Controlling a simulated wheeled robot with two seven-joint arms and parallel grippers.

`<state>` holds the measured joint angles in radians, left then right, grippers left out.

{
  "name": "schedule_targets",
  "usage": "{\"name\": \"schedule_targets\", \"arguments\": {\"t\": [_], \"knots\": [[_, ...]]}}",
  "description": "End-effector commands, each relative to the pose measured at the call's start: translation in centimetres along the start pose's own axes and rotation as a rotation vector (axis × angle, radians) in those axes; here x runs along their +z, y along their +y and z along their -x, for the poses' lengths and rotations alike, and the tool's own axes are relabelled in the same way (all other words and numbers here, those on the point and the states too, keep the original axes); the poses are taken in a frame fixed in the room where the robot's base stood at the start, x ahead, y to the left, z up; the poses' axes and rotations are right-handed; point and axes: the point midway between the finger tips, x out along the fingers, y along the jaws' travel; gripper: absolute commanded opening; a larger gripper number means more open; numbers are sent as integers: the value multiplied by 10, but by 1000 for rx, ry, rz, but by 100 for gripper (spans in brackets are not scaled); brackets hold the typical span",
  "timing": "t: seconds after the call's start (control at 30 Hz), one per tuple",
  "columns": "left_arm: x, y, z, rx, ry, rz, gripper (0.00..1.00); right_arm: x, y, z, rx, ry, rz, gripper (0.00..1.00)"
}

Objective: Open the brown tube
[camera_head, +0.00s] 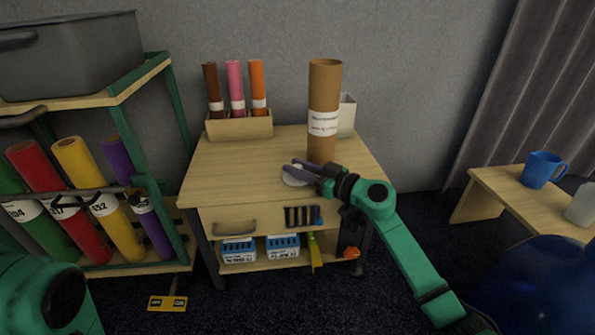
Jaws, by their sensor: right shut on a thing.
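A tall brown cardboard tube (322,92) with a white label stands upright at the back of the wooden table (240,175). Its top rim shows brown, with no white cap on it. My right gripper (303,168) is low over the tabletop, in front of the tube's base and slightly left. It is shut on a pale round disc that looks like a cap (296,180), partly hidden by the fingers. I cannot tell whether the disc touches the table. Part of my left arm shows at the bottom left, but its gripper is out of view.
A wooden holder (238,127) with dark brown, pink and orange tubes stands left of the brown tube. A white container (347,116) is behind it at right. A green-framed rack (183,110) with coloured tubes is at left, and a side table with a blue mug (540,169) at right.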

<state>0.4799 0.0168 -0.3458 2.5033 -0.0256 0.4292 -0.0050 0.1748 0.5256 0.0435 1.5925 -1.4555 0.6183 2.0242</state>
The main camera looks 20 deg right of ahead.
Motion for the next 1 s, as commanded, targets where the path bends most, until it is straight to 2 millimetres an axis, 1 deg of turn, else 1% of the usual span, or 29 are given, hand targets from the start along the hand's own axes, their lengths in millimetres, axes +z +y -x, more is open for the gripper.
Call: {"name": "schedule_targets", "arguments": {"t": [0.1,0.13,0.17,0.2,0.57,0.63,0.7,0.77,0.97,1.0], "knots": [[1,0,0,-1,-2,1,100,2,0,0,0,-1,-1,0],[1,0,0,-1,-3,1,100,2,0,0,0,-1,0,34],[1,0,0,-1,-3,1,100,2,0,0,0,0,0,45],[1,0,0,-1,-3,1,100,2,0,0,0,0,0,60],[0,0,1,-1,-2,1,100,0,0,0,0,1,1,60],[0,0,-4,0,2,0,100,-1,0,5,1,-1,-1,60],[3,0,-4,-2,-3,3,100,-2,0,14,1,-2,-1,60],[11,1,2,-9,-31,15,100,-2,0,24,1,-4,-3,60],[20,2,9,-26,-66,33,100,-3,-1,65,0,-5,-2,60],[22,3,10,-30,-75,37,100,-3,0,75,1,-4,-5,60]]}}
